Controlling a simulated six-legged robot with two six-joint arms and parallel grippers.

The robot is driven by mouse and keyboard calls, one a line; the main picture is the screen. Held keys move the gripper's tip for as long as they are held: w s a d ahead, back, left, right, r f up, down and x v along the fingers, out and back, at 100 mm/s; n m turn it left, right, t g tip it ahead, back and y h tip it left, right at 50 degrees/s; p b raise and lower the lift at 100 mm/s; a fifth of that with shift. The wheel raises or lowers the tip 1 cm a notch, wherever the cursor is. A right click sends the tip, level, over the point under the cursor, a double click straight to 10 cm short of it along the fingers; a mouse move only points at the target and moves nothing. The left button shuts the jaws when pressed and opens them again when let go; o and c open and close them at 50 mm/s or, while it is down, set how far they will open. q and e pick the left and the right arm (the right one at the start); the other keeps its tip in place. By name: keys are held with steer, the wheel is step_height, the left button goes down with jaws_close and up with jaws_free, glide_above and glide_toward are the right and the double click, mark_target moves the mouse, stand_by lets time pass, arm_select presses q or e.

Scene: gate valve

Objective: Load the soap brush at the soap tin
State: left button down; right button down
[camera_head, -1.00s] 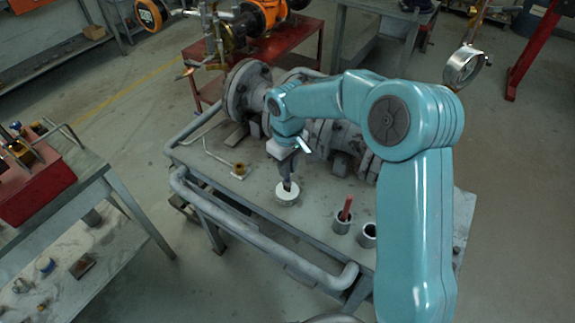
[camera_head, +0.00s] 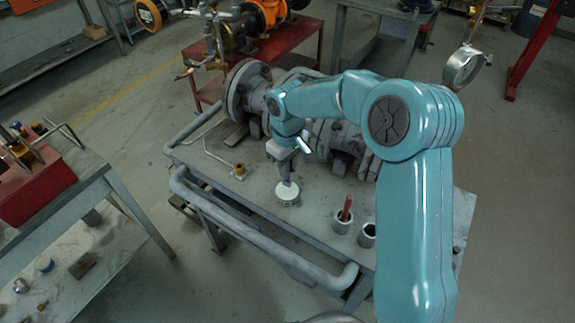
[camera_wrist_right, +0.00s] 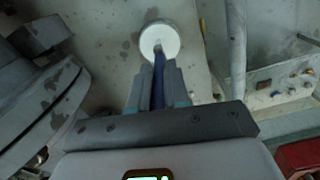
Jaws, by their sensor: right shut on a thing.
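The white round soap tin (camera_head: 287,194) stands on the grey bench, and it also shows at the top of the right wrist view (camera_wrist_right: 166,36). My right gripper (camera_head: 287,176) points down just above it. In the right wrist view the gripper's fingers (camera_wrist_right: 158,75) are shut on a dark blue handle, the soap brush (camera_wrist_right: 158,88). The brush's far end overlaps the tin's white top. Whether it touches the soap is too small to tell. My left gripper is in neither view.
A grey cup (camera_head: 341,224) holding a red-handled tool (camera_head: 346,205) and another grey cup (camera_head: 367,236) stand right of the tin. The flanged gate valve (camera_head: 247,92) lies behind. A pipe rail (camera_head: 260,238) runs along the bench's front. A small brass fitting (camera_head: 240,170) lies left.

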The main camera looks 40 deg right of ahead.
steer(key=shift+r+p, duration=2.6)
steer(key=shift+r, duration=0.95)
steer(key=shift+f, duration=0.1)
steer(key=shift+a, duration=0.1)
